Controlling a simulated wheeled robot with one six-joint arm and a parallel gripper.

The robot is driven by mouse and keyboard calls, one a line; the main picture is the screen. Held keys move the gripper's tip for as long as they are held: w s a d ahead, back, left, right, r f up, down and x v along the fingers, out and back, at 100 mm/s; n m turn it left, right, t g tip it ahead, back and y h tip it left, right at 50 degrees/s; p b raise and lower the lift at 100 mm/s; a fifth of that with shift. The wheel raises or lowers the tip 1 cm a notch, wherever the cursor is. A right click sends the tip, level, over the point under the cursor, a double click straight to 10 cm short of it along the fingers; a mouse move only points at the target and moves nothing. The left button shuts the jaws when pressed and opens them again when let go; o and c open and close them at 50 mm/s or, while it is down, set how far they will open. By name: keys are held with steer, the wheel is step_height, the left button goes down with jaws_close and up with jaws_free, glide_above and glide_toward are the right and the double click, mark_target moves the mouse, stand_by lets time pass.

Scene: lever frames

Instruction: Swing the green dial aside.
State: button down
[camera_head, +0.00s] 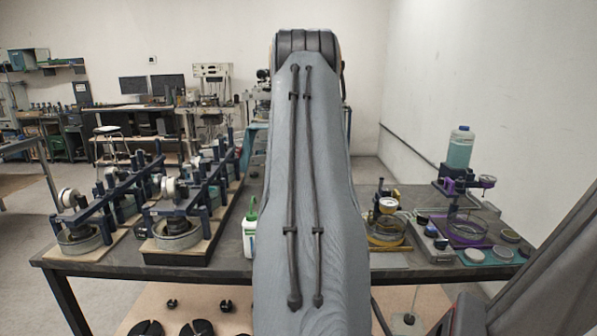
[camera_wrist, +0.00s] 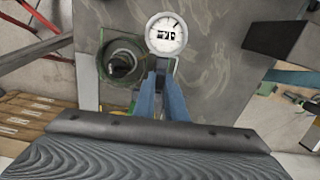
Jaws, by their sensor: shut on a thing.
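A round white-faced dial (camera_wrist: 166,33) with dark markings shows at the top middle of the wrist view. I take it as the green dial, since green edging shows on the mount (camera_wrist: 103,42) beside it. My gripper (camera_wrist: 161,72) reaches up to it from below, its two blue fingers close together at the dial's lower edge. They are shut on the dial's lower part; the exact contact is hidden. A dark round pot-like part (camera_wrist: 122,62) lies just left of the fingers. In the head view my arm hides the gripper and this dial.
The dark workbench (camera_head: 225,240) carries several blue-framed fixtures (camera_head: 185,205) at left. A green-capped white bottle (camera_head: 250,232) stands beside my arm. Yellow (camera_head: 385,228) and purple (camera_head: 466,222) dial stands are at right, with a clear bottle (camera_head: 460,150) behind.

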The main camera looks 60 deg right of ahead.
steer(key=shift+d+r, duration=0.15)
steer(key=c, duration=1.8)
jaws_free()
step_height(320, 180, up, 8)
steer(key=shift+f+b, duration=0.2)
steer(key=shift+b, duration=0.9)
